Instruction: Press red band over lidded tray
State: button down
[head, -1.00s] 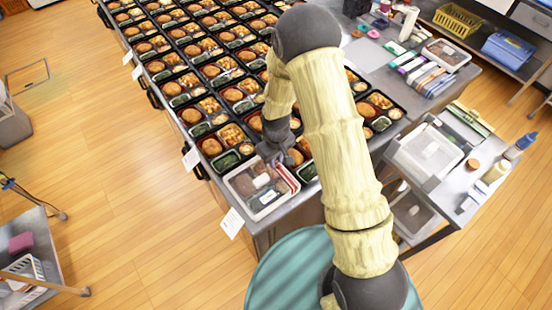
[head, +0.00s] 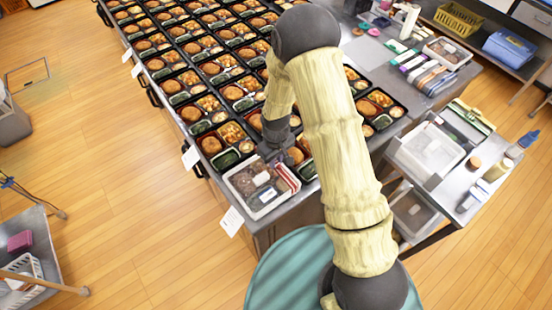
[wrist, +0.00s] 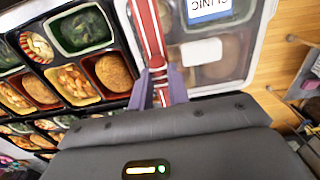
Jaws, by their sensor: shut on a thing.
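The lidded tray (head: 240,184) sits at the near corner of the long table, with a clear lid and pale rim. In the wrist view its lid (wrist: 240,68) carries a blue-and-white label reading "CLINIC" and a blank white label. The red band (wrist: 146,28), with white stripes, runs along the tray's left edge in the wrist view and along its right side in the head view (head: 288,177). My gripper (wrist: 159,90) is shut on the near end of the band, at the tray's edge. The head view partly hides the fingertips; whether the band's underside touches the lid is unclear.
Open black bento trays (head: 222,143) with food fill the table right beside the lidded tray. A side cart (head: 480,190) with a clear bin (head: 430,150) and bottles stands at the right. Wooden floor at the left is mostly free.

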jog(key=shift+f+b, duration=1)
jog(key=shift+f, duration=0.35)
dwell(0.5)
jog(key=c, duration=0.7)
grip_release()
jog(key=shift+r, duration=0.15)
jog(key=shift+r+p, duration=2.8)
jog(key=shift+r, duration=1.15)
